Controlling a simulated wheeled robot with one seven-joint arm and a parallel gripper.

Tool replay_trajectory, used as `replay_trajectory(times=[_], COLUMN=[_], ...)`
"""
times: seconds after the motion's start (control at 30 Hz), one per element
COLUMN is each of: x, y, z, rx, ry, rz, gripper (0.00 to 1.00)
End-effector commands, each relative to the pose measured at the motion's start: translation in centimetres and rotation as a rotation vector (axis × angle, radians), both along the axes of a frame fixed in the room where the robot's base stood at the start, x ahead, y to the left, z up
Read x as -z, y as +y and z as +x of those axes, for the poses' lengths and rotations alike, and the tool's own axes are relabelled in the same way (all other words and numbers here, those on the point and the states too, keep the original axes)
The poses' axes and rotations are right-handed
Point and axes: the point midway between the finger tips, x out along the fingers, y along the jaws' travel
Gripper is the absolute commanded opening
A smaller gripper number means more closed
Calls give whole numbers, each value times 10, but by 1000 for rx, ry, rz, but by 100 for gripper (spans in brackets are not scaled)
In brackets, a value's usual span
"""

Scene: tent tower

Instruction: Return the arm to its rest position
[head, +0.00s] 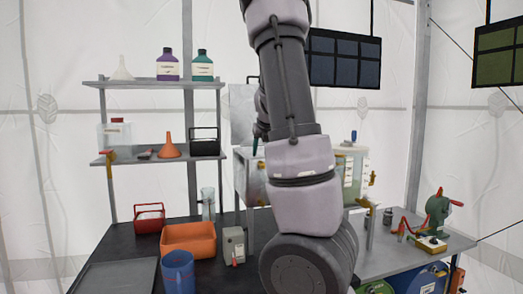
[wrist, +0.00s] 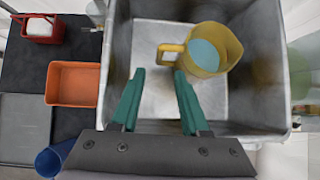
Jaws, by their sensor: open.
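My gripper (wrist: 159,76) is open, its two green fingers apart with nothing between them. In the wrist view it is over a grey metal basin (wrist: 146,38). A yellow jug (wrist: 226,47) with pale blue contents stands in the basin, ahead and to the right of the fingertips, apart from them. In the head view my arm (head: 305,195) rises up the middle of the picture, with its upper part cut off by the top edge. It hides much of the basin area, and the gripper is largely hidden there.
Left of the basin are an orange bin (head: 188,239), a red basket (head: 149,218), a blue cup (head: 178,272) and a grey box (head: 234,245). Shelves (head: 150,84) with bottles stand behind. A green device (head: 437,210) sits on the right bench. Dark panels (head: 344,58) hang above.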

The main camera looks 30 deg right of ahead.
Motion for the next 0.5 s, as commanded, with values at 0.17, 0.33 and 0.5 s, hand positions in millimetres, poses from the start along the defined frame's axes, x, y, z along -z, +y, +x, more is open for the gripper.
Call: replay_trajectory(times=[0.17, 0.33, 0.5], x=[-5, -5, -5], y=[2, 1, 1], z=[-4, -5, -5], rx=[-1, 1, 1], ry=[1, 1, 1], rz=[1, 1, 1], gripper=[45, 45, 45])
